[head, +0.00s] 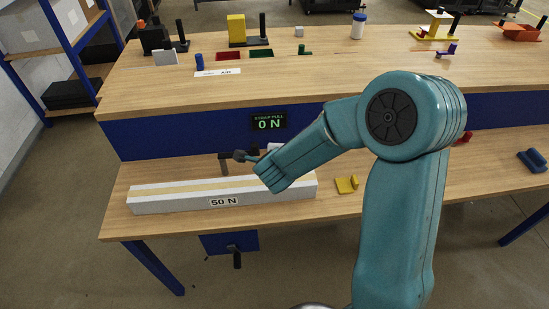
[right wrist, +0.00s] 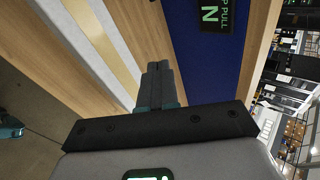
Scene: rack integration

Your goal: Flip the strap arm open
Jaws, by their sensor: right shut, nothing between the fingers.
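A long white block (head: 165,198) marked 50 N lies on the lower bench shelf, with a tan strap (head: 180,186) along its top. It also shows in the right wrist view (right wrist: 75,40). My left gripper is out of view.
The display (head: 268,121) on the blue panel reads 0 N. A blue plate with a dark handle (head: 237,257) hangs below the shelf. A yellow bracket (head: 346,185) lies right of the block. Small parts stand on the upper bench top (head: 300,80).

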